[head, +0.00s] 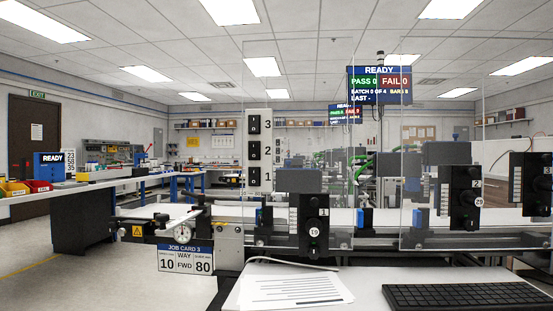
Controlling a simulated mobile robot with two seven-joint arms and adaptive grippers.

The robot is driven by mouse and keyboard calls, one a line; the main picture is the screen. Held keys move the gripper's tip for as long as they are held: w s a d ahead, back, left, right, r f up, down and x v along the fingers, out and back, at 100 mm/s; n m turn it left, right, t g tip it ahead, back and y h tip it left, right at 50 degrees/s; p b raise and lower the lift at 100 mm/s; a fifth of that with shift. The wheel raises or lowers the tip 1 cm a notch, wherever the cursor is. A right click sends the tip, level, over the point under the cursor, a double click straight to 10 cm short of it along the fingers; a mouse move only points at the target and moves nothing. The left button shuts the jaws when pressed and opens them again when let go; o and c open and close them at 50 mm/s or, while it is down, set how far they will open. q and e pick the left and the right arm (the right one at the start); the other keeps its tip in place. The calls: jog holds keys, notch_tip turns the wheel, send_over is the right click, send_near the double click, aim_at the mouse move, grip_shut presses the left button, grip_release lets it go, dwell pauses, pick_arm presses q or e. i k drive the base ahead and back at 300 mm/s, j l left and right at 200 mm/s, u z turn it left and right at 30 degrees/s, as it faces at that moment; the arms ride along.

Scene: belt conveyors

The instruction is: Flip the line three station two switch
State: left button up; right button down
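A pale upright panel (259,190) left of centre carries three black rocker switches, numbered 3, 2 and 1 from top to bottom. The switch beside the 3 (254,124) is at the top, the switch beside the 2 (254,151) in the middle, and the switch beside the 1 (254,177) at the bottom. Their positions are too small to tell. Black station boxes stand along the conveyor: one marked 1 (313,240), one marked 2 (465,190) and another (534,190) at the right edge. No gripper shows in the head view.
A job card (185,259) reads 10, WAY FWD, 80. A screen (379,84) reads READY, PASS 0, FAIL 0. Clear upright panes stand along the conveyor. Papers (292,291) and a black keyboard (468,297) lie on the near white table. Open floor shows at left.

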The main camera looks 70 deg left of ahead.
aim_at(254, 146)
jog(key=u, duration=2.35)
